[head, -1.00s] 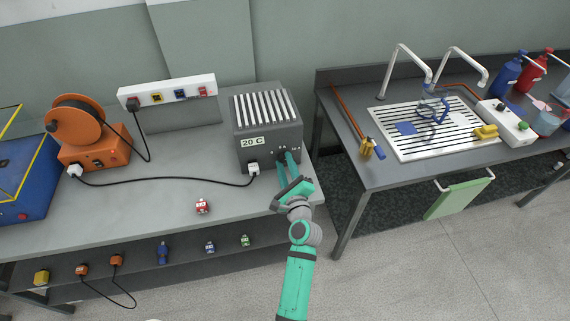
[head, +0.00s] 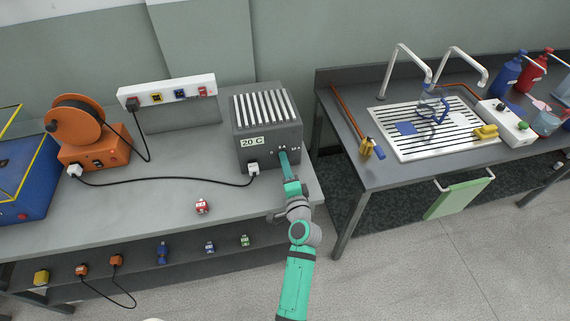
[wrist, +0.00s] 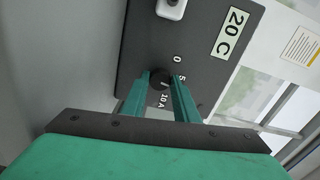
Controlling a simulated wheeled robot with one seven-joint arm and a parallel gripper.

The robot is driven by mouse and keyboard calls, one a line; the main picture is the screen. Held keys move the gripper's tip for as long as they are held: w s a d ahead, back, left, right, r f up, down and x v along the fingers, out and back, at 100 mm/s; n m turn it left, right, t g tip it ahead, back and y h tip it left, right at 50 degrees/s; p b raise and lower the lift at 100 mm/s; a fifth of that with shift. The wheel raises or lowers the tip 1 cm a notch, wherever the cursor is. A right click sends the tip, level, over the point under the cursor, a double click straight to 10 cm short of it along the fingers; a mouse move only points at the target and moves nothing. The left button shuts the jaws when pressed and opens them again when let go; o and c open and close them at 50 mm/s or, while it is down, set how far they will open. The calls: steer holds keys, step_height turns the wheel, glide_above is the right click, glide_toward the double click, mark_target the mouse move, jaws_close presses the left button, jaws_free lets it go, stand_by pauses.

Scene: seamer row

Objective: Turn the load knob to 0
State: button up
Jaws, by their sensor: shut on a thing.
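The load knob (wrist: 159,78) is a small dark round knob on the front of a grey box (head: 268,140) labelled "20 C". In the wrist view the marks 0, 5 and 10 A run around the knob. My gripper (wrist: 160,80) has its two green fingers on either side of the knob and is shut on it. In the head view my gripper (head: 283,156) reaches the box front edge-on and hides the knob. I cannot tell clearly which mark the knob points to.
A white plug (head: 253,168) with a black cable sits in the box front, left of my gripper. An orange cable reel (head: 90,140) stands on the bench to the left. A red plug (head: 202,206) lies on the bench near its front edge. A sink bench stands right.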

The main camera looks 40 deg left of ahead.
steer(key=n, duration=0.4)
steer(key=shift+s+a+n, duration=0.1)
steer(key=shift+a+n, duration=0.1)
steer(key=shift+n, duration=0.1)
steer(key=n, duration=0.3)
steer(key=shift+n, duration=0.4)
steer(key=n, duration=0.3)
steer(key=shift+f, duration=0.1)
steer(key=shift+n, duration=0.9)
steer(key=shift+f+n, duration=0.1)
steer(key=shift+n, duration=0.2)
steer(key=o, duration=1.1)
steer(key=shift+c, duration=0.2)
steer(key=shift+d, duration=0.1)
